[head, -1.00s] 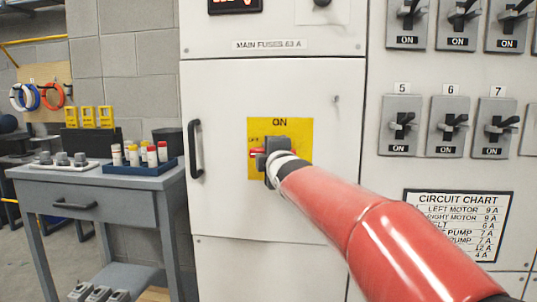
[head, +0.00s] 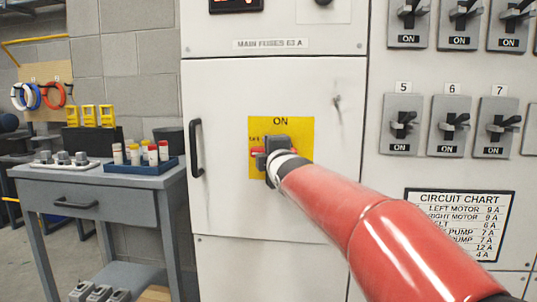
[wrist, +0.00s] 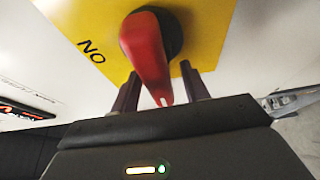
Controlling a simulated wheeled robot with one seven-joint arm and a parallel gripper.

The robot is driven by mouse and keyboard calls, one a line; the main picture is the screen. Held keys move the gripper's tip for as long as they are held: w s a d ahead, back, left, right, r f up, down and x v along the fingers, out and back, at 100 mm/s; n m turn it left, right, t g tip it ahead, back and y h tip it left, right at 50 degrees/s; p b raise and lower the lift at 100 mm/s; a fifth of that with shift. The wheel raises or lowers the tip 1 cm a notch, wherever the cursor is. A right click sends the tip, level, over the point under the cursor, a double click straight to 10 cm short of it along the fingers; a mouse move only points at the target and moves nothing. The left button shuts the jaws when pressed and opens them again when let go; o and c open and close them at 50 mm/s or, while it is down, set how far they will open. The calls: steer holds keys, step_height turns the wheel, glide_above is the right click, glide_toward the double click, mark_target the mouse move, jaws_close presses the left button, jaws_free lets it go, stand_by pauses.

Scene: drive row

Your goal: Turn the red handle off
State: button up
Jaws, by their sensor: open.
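The red handle (head: 257,152) sits on a yellow plate (head: 300,126) on the white cabinet door. The plate reads ON at the top, with a small, partly covered OFF label at the left. In the head view a red part of the handle shows at the left, below the OFF label; my gripper (head: 275,150) hides the rest. In the wrist view the red handle (wrist: 147,50) projects from a dark round base. My gripper (wrist: 160,75) is open, with one dark finger on each side of the handle's end. I cannot tell whether the fingers touch it.
A black door pull (head: 196,148) stands left of the plate. Several grey breaker switches (head: 401,125) and a circuit chart (head: 459,224) are on the right panel. A grey workbench (head: 95,178) with a blue tray (head: 144,166) of small containers stands at the left.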

steer(key=shift+s, duration=0.1)
steer(key=b+v, duration=0.7)
steer(key=b, duration=0.1)
steer(key=shift+s, duration=0.25)
